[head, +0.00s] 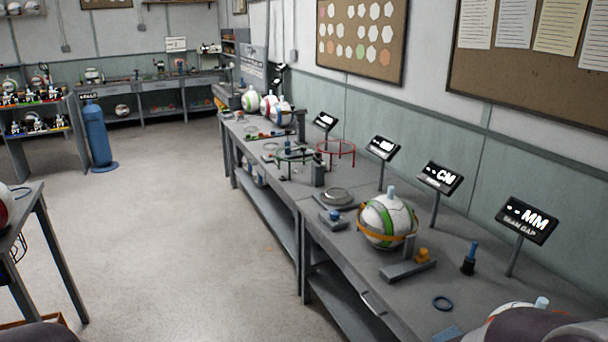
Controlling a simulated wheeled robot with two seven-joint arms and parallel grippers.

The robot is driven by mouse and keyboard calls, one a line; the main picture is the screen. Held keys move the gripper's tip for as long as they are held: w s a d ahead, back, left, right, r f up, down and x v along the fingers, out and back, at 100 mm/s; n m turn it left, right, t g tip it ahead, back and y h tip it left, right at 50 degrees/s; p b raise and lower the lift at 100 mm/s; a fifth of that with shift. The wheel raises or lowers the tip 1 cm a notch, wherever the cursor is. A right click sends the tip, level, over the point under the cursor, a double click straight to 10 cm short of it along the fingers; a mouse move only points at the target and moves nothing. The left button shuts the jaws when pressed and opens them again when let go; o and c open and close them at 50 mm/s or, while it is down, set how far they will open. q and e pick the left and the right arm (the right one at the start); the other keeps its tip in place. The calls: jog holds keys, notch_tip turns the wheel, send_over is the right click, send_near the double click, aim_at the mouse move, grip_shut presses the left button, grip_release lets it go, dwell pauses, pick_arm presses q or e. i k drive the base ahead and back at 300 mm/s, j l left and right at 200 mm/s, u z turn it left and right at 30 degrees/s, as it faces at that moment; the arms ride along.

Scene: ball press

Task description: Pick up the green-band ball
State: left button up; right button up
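A white ball with green bands (378,216) sits on the near part of the long grey bench (345,258). An orange ring (371,237) goes around its lower half, and a pale blue cap stands on its top. Another white ball with green marking (250,101) stands at the bench's far end, left of a red-marked ball (268,103). Neither gripper can be made out. Dark rounded parts, probably my arms, show at the bottom left and bottom right edges.
Display signs (526,220) stand along the bench's wall side. A ball at bottom right is partly hidden. The floor left of the bench is clear.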

aim_at(389, 215)
jog(key=i+j+z, duration=0.1)
jog(key=i, duration=0.4)
jog(key=i+j+z, duration=0.1)
jog(key=i, duration=0.4)
jog(key=i+j+z, duration=0.1)
jog(key=i, duration=0.4)
